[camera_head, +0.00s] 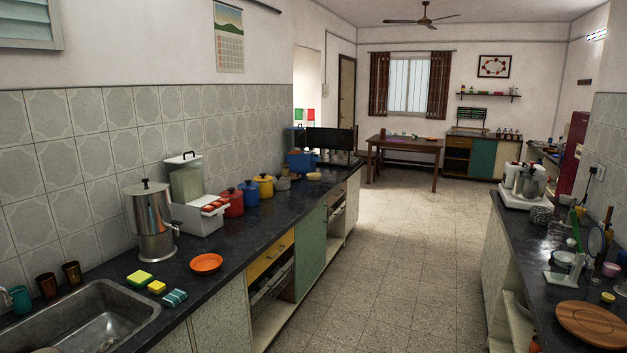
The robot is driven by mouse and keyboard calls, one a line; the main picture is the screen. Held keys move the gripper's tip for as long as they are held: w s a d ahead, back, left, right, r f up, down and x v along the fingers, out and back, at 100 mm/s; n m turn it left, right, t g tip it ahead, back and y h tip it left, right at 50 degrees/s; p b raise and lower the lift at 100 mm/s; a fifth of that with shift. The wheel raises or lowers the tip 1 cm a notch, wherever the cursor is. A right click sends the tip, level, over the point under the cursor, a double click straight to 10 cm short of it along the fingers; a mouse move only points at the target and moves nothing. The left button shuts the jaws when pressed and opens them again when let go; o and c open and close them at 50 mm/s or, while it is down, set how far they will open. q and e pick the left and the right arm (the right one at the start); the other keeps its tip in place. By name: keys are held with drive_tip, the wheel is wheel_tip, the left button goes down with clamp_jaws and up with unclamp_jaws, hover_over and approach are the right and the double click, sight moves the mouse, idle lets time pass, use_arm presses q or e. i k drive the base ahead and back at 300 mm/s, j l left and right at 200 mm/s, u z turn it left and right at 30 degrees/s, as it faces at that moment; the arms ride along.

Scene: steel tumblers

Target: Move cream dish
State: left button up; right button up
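A small cream-yellow dish (314,176) sits on the far part of the left dark counter, near its front edge. It is small in the view, and I take it to be the cream dish. Neither my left gripper nor my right gripper shows in the head view.
Along the left counter (236,244) are a sink (95,312), sponges (139,278), an orange plate (206,263), a steel urn (151,222) and coloured pots (232,203). The tiled aisle (385,260) is clear. A cluttered counter with a wooden board (594,323) lines the right.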

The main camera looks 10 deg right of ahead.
sight(311, 175)
drive_tip(key=i+l+z, duration=0.15)
drive_tip(key=i+z, duration=0.25)
drive_tip(key=i, duration=0.15)
drive_tip(key=i+z, duration=0.4)
drive_tip(key=i, duration=0.15)
drive_tip(key=i+j+z, duration=0.2)
drive_tip(key=i+z, duration=0.2)
drive_tip(key=i, duration=1.35)
drive_tip(key=i+l+u, duration=0.1)
drive_tip(key=i, duration=1.1)
drive_tip(key=i+u, duration=0.25)
drive_tip(key=i, duration=1.35)
drive_tip(key=i+u, duration=0.3)
drive_tip(key=i+l+u, duration=0.35)
drive_tip(key=i+u, duration=0.2)
drive_tip(key=u, duration=0.25)
drive_tip(key=i+u, duration=0.15)
drive_tip(key=u, duration=0.25)
drive_tip(key=i+u, duration=0.2)
drive_tip(key=u, duration=0.25)
drive_tip(key=i+l+u, duration=0.1)
drive_tip(key=u, duration=0.3)
drive_tip(key=i+l+u, duration=0.15)
drive_tip(key=i+u, duration=0.25)
drive_tip(key=k, duration=0.1)
